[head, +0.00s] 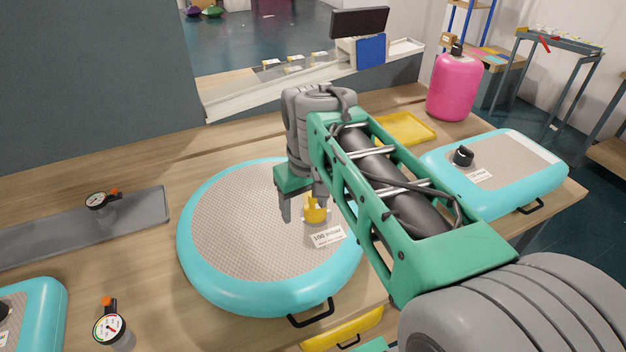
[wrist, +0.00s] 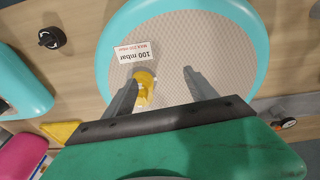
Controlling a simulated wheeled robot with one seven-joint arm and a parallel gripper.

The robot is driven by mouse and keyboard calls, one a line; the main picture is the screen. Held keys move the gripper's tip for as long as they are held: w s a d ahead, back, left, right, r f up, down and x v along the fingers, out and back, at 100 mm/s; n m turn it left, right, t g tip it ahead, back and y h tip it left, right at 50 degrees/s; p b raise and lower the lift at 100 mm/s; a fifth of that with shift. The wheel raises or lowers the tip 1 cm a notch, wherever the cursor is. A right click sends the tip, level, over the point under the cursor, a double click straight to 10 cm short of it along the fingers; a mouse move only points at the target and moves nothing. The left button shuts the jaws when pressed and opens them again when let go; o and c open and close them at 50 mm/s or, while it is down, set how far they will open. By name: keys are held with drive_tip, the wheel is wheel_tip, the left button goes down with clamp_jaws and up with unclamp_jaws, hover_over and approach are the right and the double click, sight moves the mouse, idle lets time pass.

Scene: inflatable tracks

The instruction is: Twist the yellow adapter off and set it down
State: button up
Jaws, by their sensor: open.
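The yellow adapter (head: 316,209) stands on the round turquoise inflatable (head: 205,285), beside a white label (head: 328,236) reading 100 mbar. My gripper (head: 304,214) is open over the inflatable, with the adapter close to its right finger in the head view. In the wrist view the adapter (wrist: 146,88) shows beside the left finger of my gripper (wrist: 160,80), partly hidden by it. I cannot tell whether a finger touches the adapter.
A yellow tray (head: 408,128) lies behind my arm. A rectangular turquoise inflatable (head: 545,175) with a black valve cap (head: 463,156) is at right, near a pink canister (head: 455,88). Gauges (head: 98,201) (head: 110,328) stand at left. Bare wooden table (head: 140,265) lies left of the round inflatable.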

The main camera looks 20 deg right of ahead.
sight(315, 203)
drive_tip(key=shift+o, duration=1.1)
drive_tip(key=w+d, duration=0.1)
drive_tip(key=w, duration=0.1)
drive_tip(key=w+d+g+b, duration=0.1)
drive_tip(key=w+d, duration=0.1)
drive_tip(key=w+d+f+n+g, duration=0.1)
drive_tip(key=w+d, duration=0.1)
drive_tip(key=w, duration=0.1)
drive_tip(key=shift+d+f+b, duration=0.1)
drive_tip(key=shift+d+b, duration=0.15)
drive_tip(key=shift+b, duration=0.15)
wheel_tip(315, 203, down, 7)
drive_tip(key=shift+f+p, duration=0.2)
drive_tip(key=shift+p, duration=0.1)
drive_tip(key=shift+c, duration=0.2)
